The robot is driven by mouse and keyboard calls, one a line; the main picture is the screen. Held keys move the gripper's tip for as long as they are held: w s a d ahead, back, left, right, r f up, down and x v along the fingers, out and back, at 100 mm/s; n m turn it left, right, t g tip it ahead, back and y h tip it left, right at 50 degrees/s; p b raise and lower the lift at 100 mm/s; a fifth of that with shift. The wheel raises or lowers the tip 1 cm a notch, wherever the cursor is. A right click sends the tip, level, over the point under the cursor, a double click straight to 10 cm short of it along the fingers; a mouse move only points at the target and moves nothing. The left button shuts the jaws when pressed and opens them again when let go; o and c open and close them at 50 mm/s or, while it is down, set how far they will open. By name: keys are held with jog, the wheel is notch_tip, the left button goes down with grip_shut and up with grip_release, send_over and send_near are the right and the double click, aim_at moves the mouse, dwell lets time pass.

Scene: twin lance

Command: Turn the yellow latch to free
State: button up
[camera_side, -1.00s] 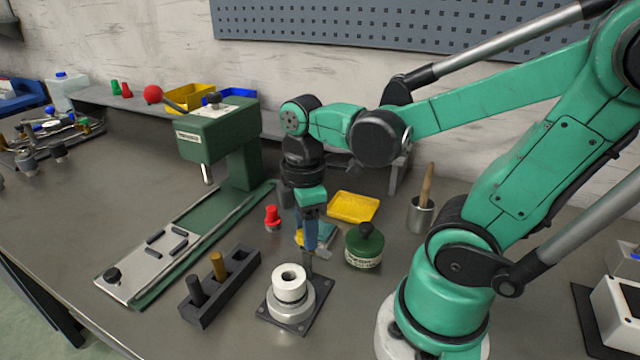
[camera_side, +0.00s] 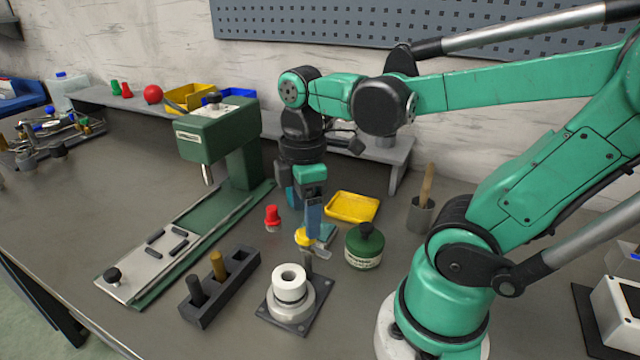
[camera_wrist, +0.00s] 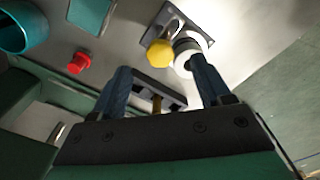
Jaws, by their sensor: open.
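The yellow latch (camera_side: 303,237) is a small yellow knob on a short post at the back of a dark base plate (camera_side: 265,308). In the wrist view the latch (camera_wrist: 160,52) looks like a yellow hexagon beside the white ring (camera_wrist: 188,52). In the wrist view my gripper (camera_wrist: 163,78) is open and empty, and the latch shows between and beyond the fingers. I cannot tell the latch's turn angle.
A red knob (camera_side: 272,216) stands behind left. A green canister (camera_side: 365,247) stands close on the right, with a yellow tray (camera_side: 352,207) behind. A dark rack (camera_side: 237,290) with pegs lies left, and a green press (camera_side: 215,135) stands behind it.

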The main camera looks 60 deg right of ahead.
jog(key=shift+r, duration=1.2)
jog(key=w+a+f+m+t, duration=0.1)
jog(key=w+a+m+t, duration=0.2)
jog(key=w+m+t, duration=0.2)
jog(key=m+t, duration=0.2)
jog(key=m, duration=0.2)
jog(key=shift+w+a+f, duration=0.15)
jog(key=shift+w, duration=0.2)
